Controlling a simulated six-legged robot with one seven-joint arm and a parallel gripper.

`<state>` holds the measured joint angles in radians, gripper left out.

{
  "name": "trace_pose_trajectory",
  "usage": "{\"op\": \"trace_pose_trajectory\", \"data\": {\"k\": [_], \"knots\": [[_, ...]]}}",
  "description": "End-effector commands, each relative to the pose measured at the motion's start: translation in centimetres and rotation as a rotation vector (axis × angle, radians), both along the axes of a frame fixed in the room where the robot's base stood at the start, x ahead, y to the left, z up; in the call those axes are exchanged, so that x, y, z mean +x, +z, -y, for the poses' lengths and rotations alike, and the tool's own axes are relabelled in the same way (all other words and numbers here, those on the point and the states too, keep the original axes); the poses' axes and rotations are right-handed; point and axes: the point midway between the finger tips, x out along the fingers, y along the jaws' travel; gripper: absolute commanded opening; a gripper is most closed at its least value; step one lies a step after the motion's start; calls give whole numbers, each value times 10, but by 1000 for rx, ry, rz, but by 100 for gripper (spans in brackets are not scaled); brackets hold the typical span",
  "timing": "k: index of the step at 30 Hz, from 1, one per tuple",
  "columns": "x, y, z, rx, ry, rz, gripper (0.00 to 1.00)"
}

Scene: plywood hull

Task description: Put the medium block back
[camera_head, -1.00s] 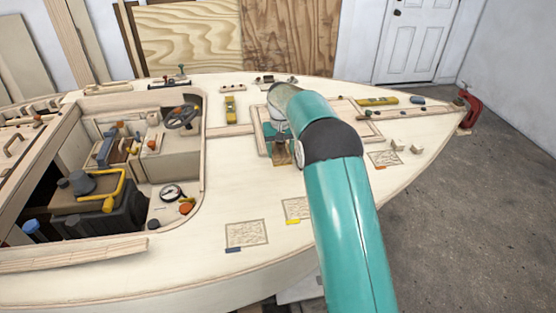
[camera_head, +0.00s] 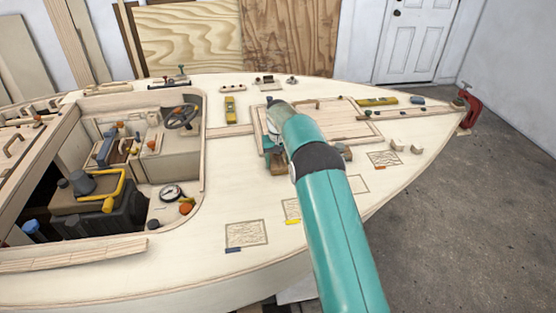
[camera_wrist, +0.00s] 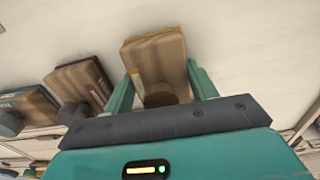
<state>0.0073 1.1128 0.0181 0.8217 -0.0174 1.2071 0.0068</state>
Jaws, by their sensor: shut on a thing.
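My gripper (camera_wrist: 160,72) is shut on a brown wooden block with a yellow edge (camera_wrist: 156,52), one finger on each side, a round knob facing the wrist. Two other brown blocks show in the wrist view: one with a dark reddish edge (camera_wrist: 80,84) and one with a bluish edge (camera_wrist: 28,108). I cannot tell their sizes surely. In the head view my arm covers most of the gripper. On the deck are textured rectangular outlines: one with a blue tag (camera_head: 246,232), one with a yellow tag (camera_head: 291,208), partly behind my arm, and one with a red tag (camera_head: 383,158).
A framed hatch panel (camera_head: 340,115) lies beyond the gripper. Two small wooden pieces (camera_head: 397,145) sit near the right deck edge. The open cockpit (camera_head: 170,150), with a steering wheel (camera_head: 182,117), is to the left. Bare deck (camera_head: 225,185) lies between the cockpit and the outlines.

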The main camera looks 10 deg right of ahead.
Motion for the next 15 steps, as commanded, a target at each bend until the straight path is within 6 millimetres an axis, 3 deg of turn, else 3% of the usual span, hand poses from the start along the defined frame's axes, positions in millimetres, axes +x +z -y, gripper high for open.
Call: {"op": "trace_pose_trajectory", "data": {"k": [2, 3, 6, 15], "knots": [[0, -2, 0, 0, 0, 0, 32], [0, -3, 0, 0, 0, -1, 61], [0, -3, 0, 0, 0, -1, 79], [0, -1, 0, 0, 0, 0, 79]]}}
